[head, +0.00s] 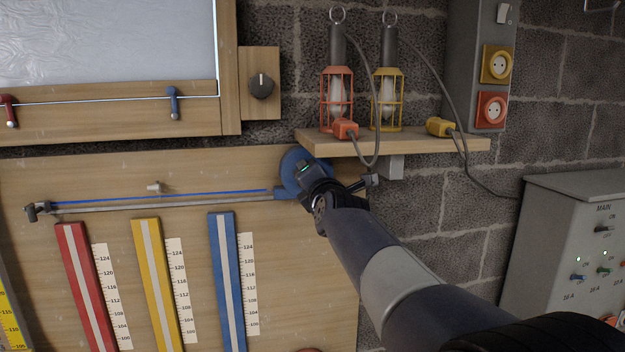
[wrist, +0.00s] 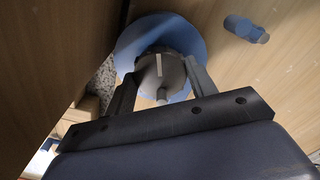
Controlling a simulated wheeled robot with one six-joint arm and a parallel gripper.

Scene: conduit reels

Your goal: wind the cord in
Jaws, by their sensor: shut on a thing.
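A blue reel (head: 292,170) is on the wooden board below the shelf. In the head view my gripper (head: 310,172) covers the knob and part of the reel.
The wooden shelf (head: 410,144) is just above my gripper, carrying an orange lamp (head: 337,85) and a yellow lamp (head: 387,90). Red, yellow and blue strips (head: 224,270) with scales are below the rail. A grey MAIN box (head: 560,235) stands at right.

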